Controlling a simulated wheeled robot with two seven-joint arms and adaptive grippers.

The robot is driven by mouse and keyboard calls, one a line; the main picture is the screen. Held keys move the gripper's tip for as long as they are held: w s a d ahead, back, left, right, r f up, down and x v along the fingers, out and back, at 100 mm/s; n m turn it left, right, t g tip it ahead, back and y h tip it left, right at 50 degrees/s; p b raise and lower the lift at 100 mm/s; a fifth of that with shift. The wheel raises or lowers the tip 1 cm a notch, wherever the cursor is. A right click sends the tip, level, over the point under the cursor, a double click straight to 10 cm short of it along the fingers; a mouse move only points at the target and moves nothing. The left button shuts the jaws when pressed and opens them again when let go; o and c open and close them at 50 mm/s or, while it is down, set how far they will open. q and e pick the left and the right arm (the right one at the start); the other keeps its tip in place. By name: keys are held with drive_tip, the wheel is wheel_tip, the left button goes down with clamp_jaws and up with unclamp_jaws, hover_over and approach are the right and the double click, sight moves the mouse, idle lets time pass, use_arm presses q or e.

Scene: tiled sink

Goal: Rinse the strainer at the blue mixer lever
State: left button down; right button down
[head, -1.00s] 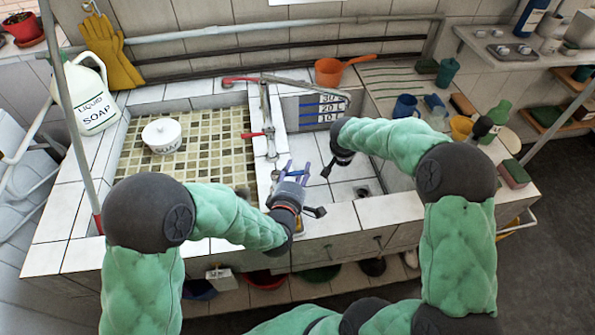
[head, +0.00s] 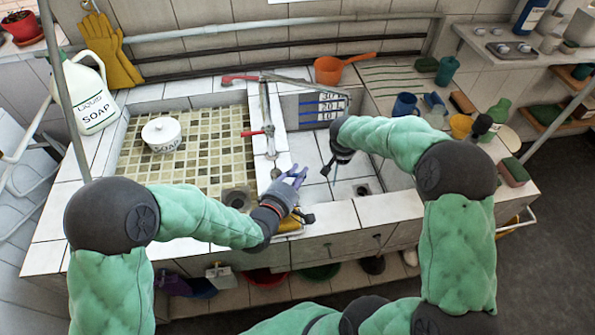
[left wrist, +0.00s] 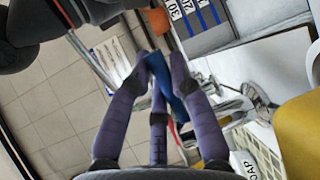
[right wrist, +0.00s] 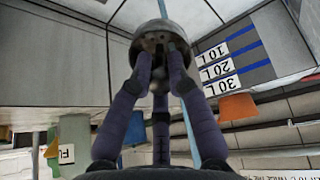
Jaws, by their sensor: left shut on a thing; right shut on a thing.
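My left gripper (head: 300,174) is over the divider beside the right basin. In the left wrist view its purple fingers (left wrist: 160,62) are shut around the blue lever (left wrist: 164,78); in the head view the hand hides this lever. My right gripper (head: 328,170) is over the right basin, to the right of the left one. In the right wrist view its fingers (right wrist: 160,65) are shut on the grey, rounded metal strainer (right wrist: 152,36). The strainer is hard to make out in the head view. A thin pale line below the right gripper may be water; I cannot tell.
The left basin (head: 190,125) holds a white soap pot (head: 162,134). Taps with red levers (head: 258,132) stand at the divider. A soap jug (head: 92,90) is at left. Cups, sponges and a green bottle (head: 497,118) crowd the right counter. An orange pan (head: 328,70) is behind.

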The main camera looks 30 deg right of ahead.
use_arm(q)
drive_tip(key=shift+s+a+m+g+h, duration=0.1)
drive_tip(key=shift+s+m+g+h, duration=0.15)
drive_tip(key=shift+m+g, duration=0.2)
drive_tip(key=shift+w, duration=0.1)
drive_tip(key=c, duration=1.1)
unclamp_jaws()
drive_tip(key=v, duration=1.2)
